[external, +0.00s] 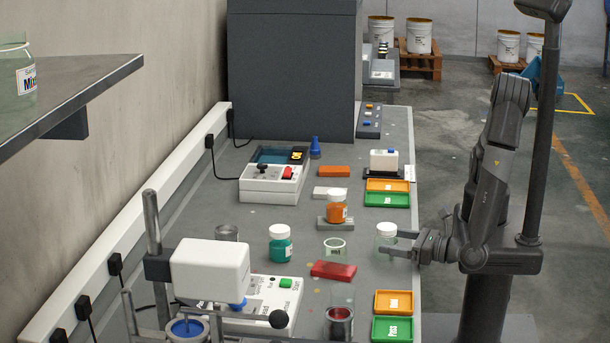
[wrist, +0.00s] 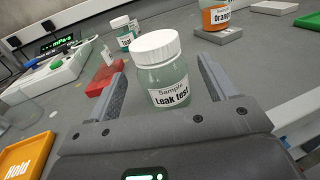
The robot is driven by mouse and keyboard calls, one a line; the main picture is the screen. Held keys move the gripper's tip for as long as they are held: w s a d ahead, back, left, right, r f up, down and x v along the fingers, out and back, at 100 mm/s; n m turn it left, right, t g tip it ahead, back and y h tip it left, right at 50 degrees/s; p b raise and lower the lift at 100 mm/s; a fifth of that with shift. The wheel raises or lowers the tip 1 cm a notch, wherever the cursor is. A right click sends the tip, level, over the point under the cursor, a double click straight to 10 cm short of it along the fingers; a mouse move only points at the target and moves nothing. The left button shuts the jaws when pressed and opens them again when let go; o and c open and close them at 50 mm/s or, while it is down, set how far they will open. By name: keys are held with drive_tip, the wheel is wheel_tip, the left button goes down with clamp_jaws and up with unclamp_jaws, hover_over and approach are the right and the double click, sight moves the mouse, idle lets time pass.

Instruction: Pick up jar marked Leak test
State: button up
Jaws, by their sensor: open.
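The jar marked Leak test (wrist: 165,78) is a clear greenish glass jar with a white lid and a label reading "Sample Leak test". It stands upright on the grey bench. In the external view the jar (external: 386,237) is near the bench's right edge. My gripper (wrist: 168,78) is open, with one finger on each side of the jar. Gaps show between the fingers and the glass, and the jar appears to stand between or just beyond the fingertips. In the external view my gripper (external: 400,245) reaches in from the right at jar height.
A red block (external: 334,269) and an open glass jar (external: 335,248) lie left of the jar. An orange jar (external: 337,208) stands on a grey block behind. A teal jar (external: 280,243) is further left. Orange (external: 394,302) and green (external: 393,329) trays are in front.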

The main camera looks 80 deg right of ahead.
sight(379, 239)
drive_tip(key=x, duration=0.4)
drive_tip(key=shift+w+d+f, duration=0.15)
drive_tip(key=shift+w+d, duration=0.05)
drive_tip(key=shift+w, duration=0.1)
drive_tip(key=shift+c, duration=0.4)
drive_tip(key=c, duration=1)
